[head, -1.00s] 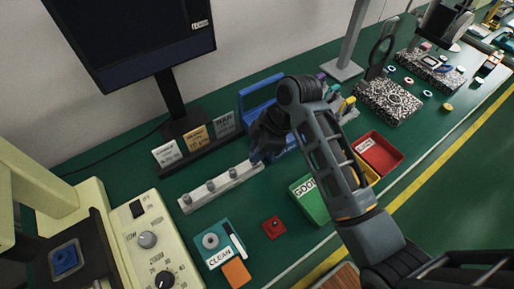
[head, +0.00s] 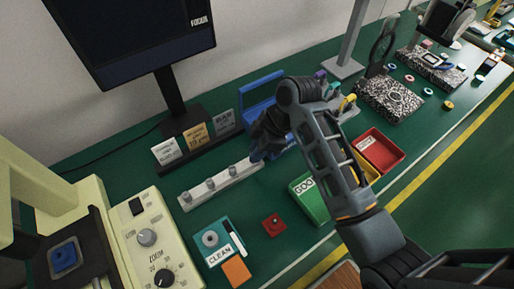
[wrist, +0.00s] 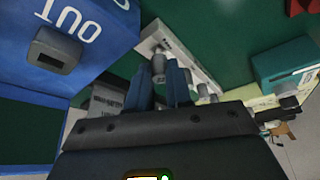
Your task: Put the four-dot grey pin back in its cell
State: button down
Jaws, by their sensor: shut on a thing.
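My gripper (wrist: 160,88) has its two blue fingers shut on a grey pin (wrist: 158,66), which stands between the fingertips in the wrist view. Small dark marks show on the pin; I cannot count its dots. In the head view my gripper (head: 258,152) is at the right end of a long white rack (head: 222,185), and the held pin is hidden there. The rack carries several grey pins along its length, such as one at its left end (head: 187,198). The rack also shows in the wrist view (wrist: 190,55), just beyond the held pin. I cannot tell whether the pin touches the rack.
A blue box marked OUT (wrist: 85,30) stands close on the left in the wrist view. In the head view, card signs (head: 195,138) stand behind the rack. A CLEAN tray (head: 208,255), a small red pad (head: 274,225) and a green GOOD bin (head: 308,204) lie in front.

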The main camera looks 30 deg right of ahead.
jog(key=shift+f+b, duration=0.35)
jog(key=shift+f, duration=0.35)
jog(key=c, duration=1)
grip_release()
jog(key=shift+o, duration=0.2)
jog(key=shift+r, duration=0.15)
jog(key=v, duration=0.7)
jog(key=shift+r, duration=0.3)
jog(key=shift+s+d, duration=0.1)
